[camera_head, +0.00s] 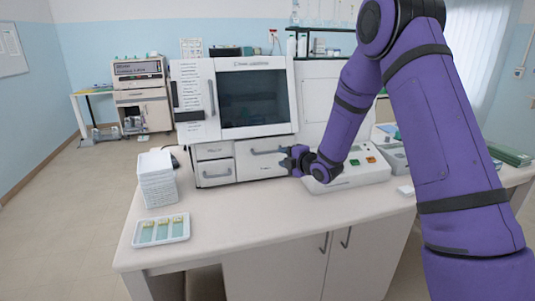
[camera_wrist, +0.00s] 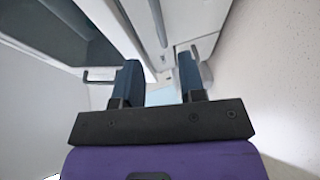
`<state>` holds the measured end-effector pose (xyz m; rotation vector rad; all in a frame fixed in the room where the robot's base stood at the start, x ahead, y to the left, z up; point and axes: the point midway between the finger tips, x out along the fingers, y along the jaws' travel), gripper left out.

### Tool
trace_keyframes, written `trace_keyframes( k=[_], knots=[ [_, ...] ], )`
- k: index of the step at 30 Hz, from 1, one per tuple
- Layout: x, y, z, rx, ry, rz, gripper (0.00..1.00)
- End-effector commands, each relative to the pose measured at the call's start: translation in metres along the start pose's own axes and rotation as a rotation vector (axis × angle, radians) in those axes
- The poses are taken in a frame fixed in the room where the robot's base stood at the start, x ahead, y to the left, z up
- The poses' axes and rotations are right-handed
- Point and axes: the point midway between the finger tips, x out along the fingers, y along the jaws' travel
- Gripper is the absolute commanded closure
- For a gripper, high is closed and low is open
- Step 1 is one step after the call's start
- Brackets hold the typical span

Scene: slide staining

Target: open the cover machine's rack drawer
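The cover machine (camera_head: 233,110) is a white cabinet with a dark window, standing on the bench. Below the window is a wide drawer (camera_head: 262,166) with a grey bar handle (camera_head: 266,152). Two smaller drawers with handles sit to its left, an upper one (camera_head: 213,151) and a lower one (camera_head: 216,173). All look shut; I cannot tell which is the rack drawer. My gripper (camera_head: 287,160) is in front of the wide drawer's right end, near its handle. In the wrist view its dark fingers (camera_wrist: 160,82) stand apart with nothing seen between them. Whether they touch the handle is unclear.
A white control box with coloured buttons (camera_head: 350,172) stands right of the machine, under my arm. A stack of white trays (camera_head: 157,180) and a slide tray (camera_head: 161,241) are at the bench's left. The front middle of the bench is clear.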

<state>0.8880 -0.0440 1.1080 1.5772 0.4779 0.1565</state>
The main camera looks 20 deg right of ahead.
Motion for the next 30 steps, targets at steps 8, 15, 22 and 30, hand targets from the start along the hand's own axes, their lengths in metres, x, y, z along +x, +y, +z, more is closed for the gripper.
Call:
trace_keyframes(
  k=[8,15,22,30],
  knots=[
    [0.048,-0.001,0.0,0.001,0.0,-0.001,0.63],
    [0.083,-0.001,0.0,0.001,0.0,-0.003,0.63],
    [0.096,0.0,0.0,0.002,-0.001,-0.002,0.63],
    [0.096,0.0,0.0,0.002,-0.001,-0.002,0.65]
  ],
)
